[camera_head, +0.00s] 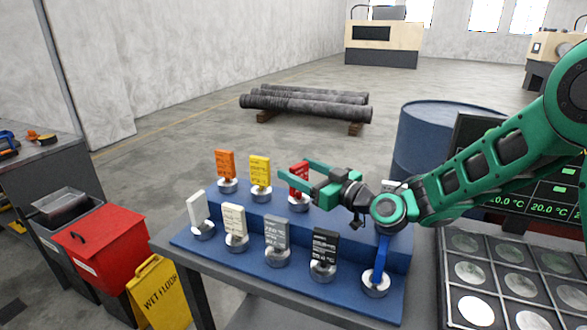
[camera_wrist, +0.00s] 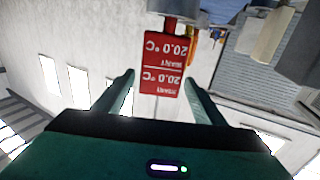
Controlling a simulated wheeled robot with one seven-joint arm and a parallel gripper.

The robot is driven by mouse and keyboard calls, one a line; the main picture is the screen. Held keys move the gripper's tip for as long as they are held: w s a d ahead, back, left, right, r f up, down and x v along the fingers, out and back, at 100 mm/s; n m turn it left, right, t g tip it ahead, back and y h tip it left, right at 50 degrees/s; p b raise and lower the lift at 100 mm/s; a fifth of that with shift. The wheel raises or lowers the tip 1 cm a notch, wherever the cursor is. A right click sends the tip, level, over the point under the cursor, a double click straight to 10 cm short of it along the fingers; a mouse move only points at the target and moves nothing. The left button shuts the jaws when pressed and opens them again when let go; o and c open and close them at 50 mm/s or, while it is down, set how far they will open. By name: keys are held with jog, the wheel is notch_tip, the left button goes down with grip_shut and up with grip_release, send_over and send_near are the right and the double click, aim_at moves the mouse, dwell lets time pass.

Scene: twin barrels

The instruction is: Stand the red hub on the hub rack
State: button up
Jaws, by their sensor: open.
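The red hub (camera_head: 299,172) is a flat red block standing upright on a round silvery base on the back, upper step of the blue stepped hub rack (camera_head: 350,265). My gripper (camera_head: 296,169) is open, reaching in from the right, with its fingers on either side of the red hub's upper part. In the wrist view the red hub (camera_wrist: 164,65) shows upside down with its "20.0 °C" label, between the open fingertips (camera_wrist: 160,79). A gap shows on each side of it. My fingers partly hide the hub in the head view.
Orange (camera_head: 226,165) and yellow (camera_head: 260,171) hubs stand to its left. White, cream, grey, black and blue hubs stand along the front step. A blue barrel (camera_head: 425,145) stands behind right, a tray with round discs (camera_head: 470,270) at right, a red bin (camera_head: 100,240) at left.

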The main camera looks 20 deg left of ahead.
jog(key=v, duration=0.7)
jog(key=shift+s+d, duration=0.15)
jog(key=shift+d, duration=0.15)
